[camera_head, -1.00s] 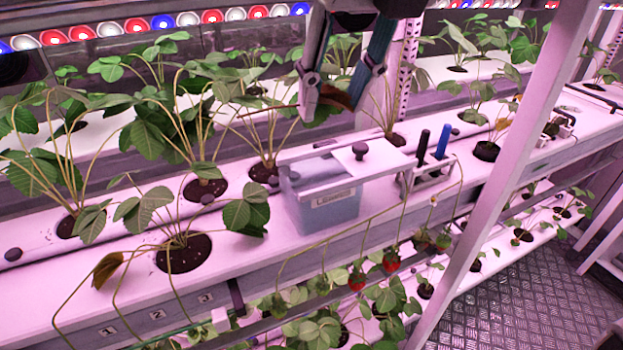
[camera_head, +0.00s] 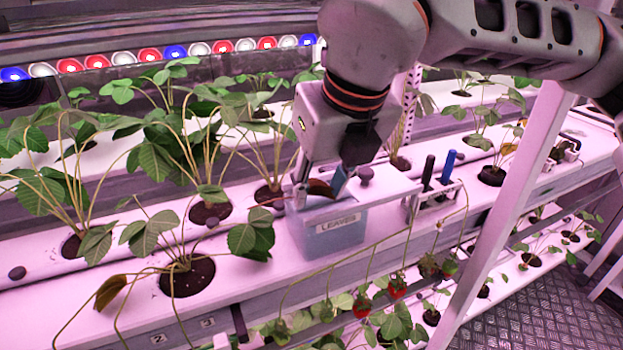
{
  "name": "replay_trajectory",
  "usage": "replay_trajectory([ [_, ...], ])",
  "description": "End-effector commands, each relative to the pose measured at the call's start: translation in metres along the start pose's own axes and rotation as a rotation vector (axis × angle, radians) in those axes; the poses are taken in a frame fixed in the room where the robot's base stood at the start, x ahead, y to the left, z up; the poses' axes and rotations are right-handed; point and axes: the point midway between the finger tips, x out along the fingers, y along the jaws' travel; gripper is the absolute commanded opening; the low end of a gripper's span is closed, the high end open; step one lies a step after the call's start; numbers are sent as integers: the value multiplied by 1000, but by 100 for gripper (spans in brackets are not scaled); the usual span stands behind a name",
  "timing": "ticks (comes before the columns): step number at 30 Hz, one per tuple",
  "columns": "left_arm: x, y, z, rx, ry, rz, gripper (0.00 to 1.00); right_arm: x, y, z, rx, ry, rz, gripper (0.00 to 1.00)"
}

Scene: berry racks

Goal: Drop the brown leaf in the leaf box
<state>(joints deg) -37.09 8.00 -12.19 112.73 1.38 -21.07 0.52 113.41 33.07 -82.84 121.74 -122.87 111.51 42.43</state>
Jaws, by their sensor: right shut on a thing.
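The leaf box (camera_head: 325,240) is a blue-grey translucent box labelled "LEAVES" on the white rack. I cannot tell how far the leaf is below the rim. Another brown leaf (camera_head: 111,290) hangs on the front left plant. My left gripper is out of view.
A small holder with a black-handled tool (camera_head: 427,172) and a blue-handled tool (camera_head: 448,163) stands right of the box. Strawberry plants (camera_head: 190,275) crowd the left. A slanted white post (camera_head: 505,215) stands at the right. Red berries (camera_head: 362,307) hang in front.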

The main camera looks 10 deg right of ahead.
Motion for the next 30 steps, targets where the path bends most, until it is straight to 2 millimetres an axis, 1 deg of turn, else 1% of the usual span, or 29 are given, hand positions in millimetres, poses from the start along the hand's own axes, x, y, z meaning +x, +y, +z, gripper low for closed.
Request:
replay_trajectory([
  [7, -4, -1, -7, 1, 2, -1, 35, 12, 0, 32, 3, 1, -1, 15],
  [9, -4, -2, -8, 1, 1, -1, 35, 21, 0, 26, 0, 5, 0, 15],
  [11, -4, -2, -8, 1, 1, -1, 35, 24, 0, 25, 0, 2, -1, 15],
  [17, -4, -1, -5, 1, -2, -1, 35, 24, 0, 25, 1, 1, -1, 15],
  [30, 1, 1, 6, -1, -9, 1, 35, 32, 0, 21, 1, 2, 0, 15],
])
